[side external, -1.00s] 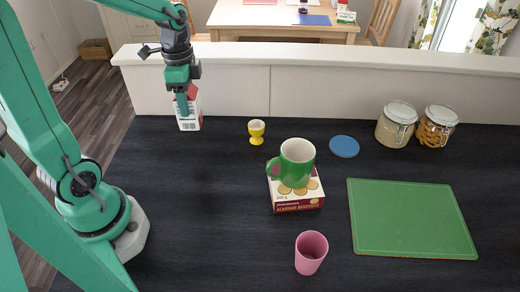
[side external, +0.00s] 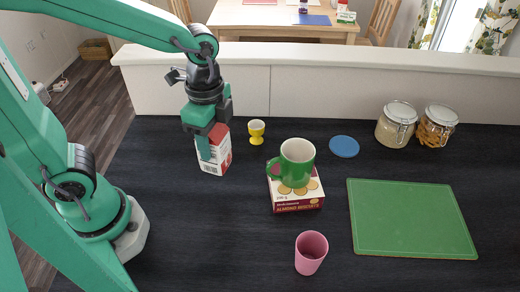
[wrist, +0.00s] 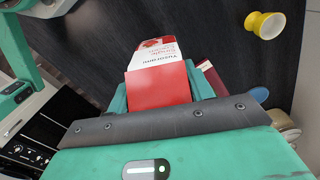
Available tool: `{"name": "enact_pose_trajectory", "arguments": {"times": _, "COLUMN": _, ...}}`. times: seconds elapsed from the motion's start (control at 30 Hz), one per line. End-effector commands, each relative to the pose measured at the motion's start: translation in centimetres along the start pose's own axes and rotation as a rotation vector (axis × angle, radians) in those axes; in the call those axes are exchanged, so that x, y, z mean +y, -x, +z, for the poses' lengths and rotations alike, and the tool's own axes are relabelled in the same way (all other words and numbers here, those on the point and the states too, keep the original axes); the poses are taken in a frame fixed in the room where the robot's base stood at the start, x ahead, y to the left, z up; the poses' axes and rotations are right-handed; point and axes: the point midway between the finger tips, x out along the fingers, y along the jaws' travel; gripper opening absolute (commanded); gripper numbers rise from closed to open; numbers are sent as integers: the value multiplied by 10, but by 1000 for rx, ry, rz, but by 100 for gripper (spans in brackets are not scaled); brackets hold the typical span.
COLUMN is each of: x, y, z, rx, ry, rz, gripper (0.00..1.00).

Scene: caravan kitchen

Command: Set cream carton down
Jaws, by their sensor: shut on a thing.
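The cream carton (side external: 220,151) is white and red and sits in my gripper (side external: 212,146) on the left side of the dark counter. My gripper is shut on the carton's upper part, with one teal finger across its near left side. The carton leans slightly, and I cannot tell whether its base touches the counter. In the wrist view the carton (wrist: 160,75) shows its red top and white printed side between my fingers (wrist: 162,88). Its base is hidden there.
A yellow egg cup (side external: 256,131) stands close right of the carton. Further right are a biscuit box (side external: 298,203) bearing a green mug (side external: 297,160), a pink cup (side external: 311,252), a blue disc (side external: 344,146), two jars (side external: 396,127) and a green board (side external: 412,218). The front-left counter is clear.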

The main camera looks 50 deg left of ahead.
Motion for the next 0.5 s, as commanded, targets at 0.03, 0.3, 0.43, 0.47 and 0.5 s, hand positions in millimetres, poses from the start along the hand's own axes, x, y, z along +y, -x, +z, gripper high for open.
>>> {"name": "enact_pose_trajectory", "arguments": {"times": 0.03, "x": 7, "y": 1, "z": -5, "rx": 2, "ry": -21, "rz": -2, "gripper": 19}}
{"name": "enact_pose_trajectory", "arguments": {"times": 0.3, "x": 25, "y": 0, "z": -14, "rx": 1, "ry": -67, "rz": -1, "gripper": 19}}
{"name": "enact_pose_trajectory", "arguments": {"times": 0.43, "x": 27, "y": 0, "z": -15, "rx": 1, "ry": -71, "rz": -1, "gripper": 19}}
{"name": "enact_pose_trajectory", "arguments": {"times": 0.47, "x": 27, "y": 0, "z": -15, "rx": 1, "ry": -71, "rz": -1, "gripper": 19}}
{"name": "enact_pose_trajectory", "arguments": {"times": 0.5, "x": 27, "y": 0, "z": -15, "rx": 1, "ry": -71, "rz": -1, "gripper": 19}}
